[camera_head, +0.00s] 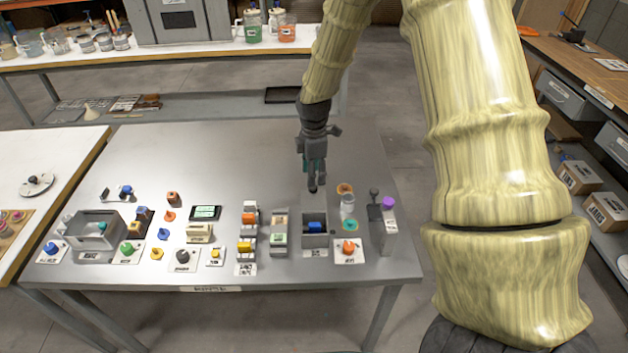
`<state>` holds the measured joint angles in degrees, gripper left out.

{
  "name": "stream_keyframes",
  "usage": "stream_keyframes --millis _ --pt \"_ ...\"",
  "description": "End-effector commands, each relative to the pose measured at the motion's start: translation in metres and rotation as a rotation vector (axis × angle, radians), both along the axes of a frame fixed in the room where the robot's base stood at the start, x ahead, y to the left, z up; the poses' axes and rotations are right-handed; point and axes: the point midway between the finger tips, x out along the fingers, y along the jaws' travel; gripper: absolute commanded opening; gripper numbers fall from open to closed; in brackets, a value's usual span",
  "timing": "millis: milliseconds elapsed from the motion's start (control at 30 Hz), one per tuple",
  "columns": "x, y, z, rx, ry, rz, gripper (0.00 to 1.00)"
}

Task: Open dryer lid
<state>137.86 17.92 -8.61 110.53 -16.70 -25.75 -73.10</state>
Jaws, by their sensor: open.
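My gripper (313,184) points down over the grey table (180,165), behind a small grey box (315,240). Its jaws are open and hold nothing that I can see. The small box is open at the top and has a blue block (314,227) inside. A wider, shallow grey bin (95,241) stands at the left of the table, also open on top. A large grey cabinet (181,20) stands on the back bench. I cannot tell which of these is the dryer, and no lid can be made out for certain.
Blocks, knobs and labelled plates crowd the table's front. The table's rear is clear.

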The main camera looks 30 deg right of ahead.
Motion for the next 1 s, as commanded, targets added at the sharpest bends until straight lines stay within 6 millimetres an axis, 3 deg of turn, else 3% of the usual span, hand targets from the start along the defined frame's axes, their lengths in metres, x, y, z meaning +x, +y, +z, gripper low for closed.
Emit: stream_keyframes --millis 200,433,1000 --pt "0.000 0.000 0.035 0.000 -0.002 0.000 0.48" --pt "0.000 -0.001 0.062 0.000 0.000 0.000 0.48" --pt "0.000 -0.001 0.071 0.000 0.001 0.000 0.48"
